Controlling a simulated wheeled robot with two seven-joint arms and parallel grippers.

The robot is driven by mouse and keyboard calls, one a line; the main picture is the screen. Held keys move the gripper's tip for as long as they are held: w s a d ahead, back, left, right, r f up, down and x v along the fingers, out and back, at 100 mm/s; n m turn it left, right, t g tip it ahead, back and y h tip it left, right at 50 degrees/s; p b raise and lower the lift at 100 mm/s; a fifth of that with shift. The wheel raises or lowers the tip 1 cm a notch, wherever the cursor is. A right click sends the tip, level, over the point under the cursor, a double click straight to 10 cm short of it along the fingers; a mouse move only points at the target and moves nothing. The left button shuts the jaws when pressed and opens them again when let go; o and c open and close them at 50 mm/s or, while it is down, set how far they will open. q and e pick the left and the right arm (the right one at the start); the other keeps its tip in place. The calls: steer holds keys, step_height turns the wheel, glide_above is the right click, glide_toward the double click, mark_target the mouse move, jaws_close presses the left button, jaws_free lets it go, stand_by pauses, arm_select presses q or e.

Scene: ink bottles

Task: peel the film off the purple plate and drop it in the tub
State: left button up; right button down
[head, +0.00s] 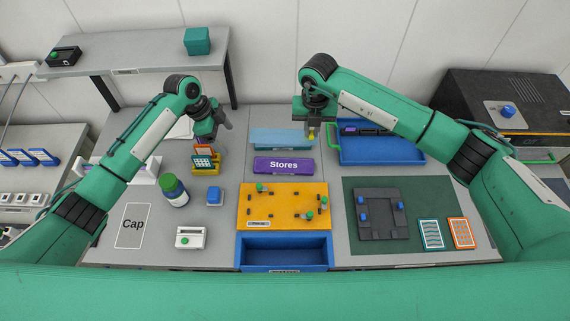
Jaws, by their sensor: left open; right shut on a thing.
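The purple plate (283,166), marked "Stores", lies at the middle of the table. A pale blue see-through film (278,138) shows just behind the plate, apart from its purple face. My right gripper (312,138) is shut at the film's right end, on what looks like a small yellow tab. The fingers partly hide the hold. A blue open tub (285,267) stands at the front centre and looks empty. My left gripper (222,128) is open and empty, to the left of the film, above the back left of the table.
A yellow board (258,207) with green-topped pegs lies between plate and tub. A blue tray (380,155) is at the right, partly under my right arm.

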steer(key=shift+r+p, duration=1.05)
steer(key=shift+r, duration=1.75)
